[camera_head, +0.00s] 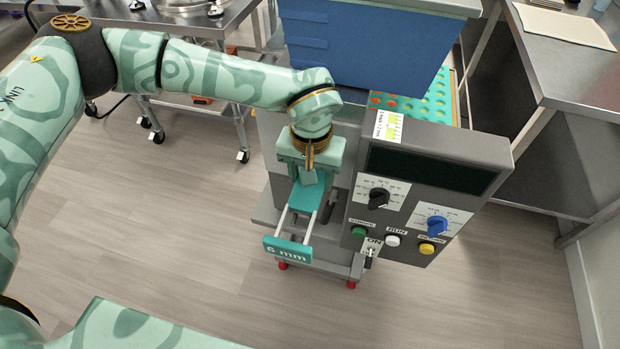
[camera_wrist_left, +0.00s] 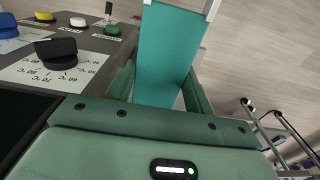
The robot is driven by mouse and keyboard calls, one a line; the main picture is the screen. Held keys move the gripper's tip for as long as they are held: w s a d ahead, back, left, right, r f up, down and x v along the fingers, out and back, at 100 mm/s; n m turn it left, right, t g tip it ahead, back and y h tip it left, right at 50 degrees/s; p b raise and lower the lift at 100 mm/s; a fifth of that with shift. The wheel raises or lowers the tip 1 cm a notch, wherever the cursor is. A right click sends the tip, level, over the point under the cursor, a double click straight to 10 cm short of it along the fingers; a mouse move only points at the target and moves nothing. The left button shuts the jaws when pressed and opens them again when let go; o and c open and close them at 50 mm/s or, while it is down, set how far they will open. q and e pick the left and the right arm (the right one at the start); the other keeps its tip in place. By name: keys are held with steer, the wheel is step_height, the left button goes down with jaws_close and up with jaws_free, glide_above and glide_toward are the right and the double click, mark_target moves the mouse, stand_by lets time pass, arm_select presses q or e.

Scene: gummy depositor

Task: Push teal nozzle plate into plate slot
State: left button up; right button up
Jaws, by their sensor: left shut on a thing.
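The teal nozzle plate (camera_head: 299,199) lies on the near side of the grey depositor, with pale side rails and a front handle (camera_head: 288,250) marked "6 mm". My left gripper (camera_head: 309,178) comes down from above onto its far part. In the left wrist view the teal plate (camera_wrist_left: 168,55) runs between the two fingers, and the gripper (camera_wrist_left: 160,98) is shut on it. The plate slot is hidden behind the gripper and plate, so I cannot tell how far in the plate sits. My right gripper is not in view.
The depositor's control panel (camera_head: 398,218), with black and blue knobs and several buttons, stands close right of the plate. A steel table (camera_head: 560,75) is at the right. The floor in front is clear.

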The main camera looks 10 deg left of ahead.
arm_select(q)
steer(key=shift+w+d+b, duration=0.1)
steer(key=shift+w+b, duration=1.15)
steer(key=shift+w, duration=1.65)
steer(key=shift+r, duration=0.2)
steer(key=shift+s, duration=0.1)
steer(key=shift+s+f, duration=0.1)
steer(key=shift+f, duration=0.3)
steer(key=shift+p, duration=0.35)
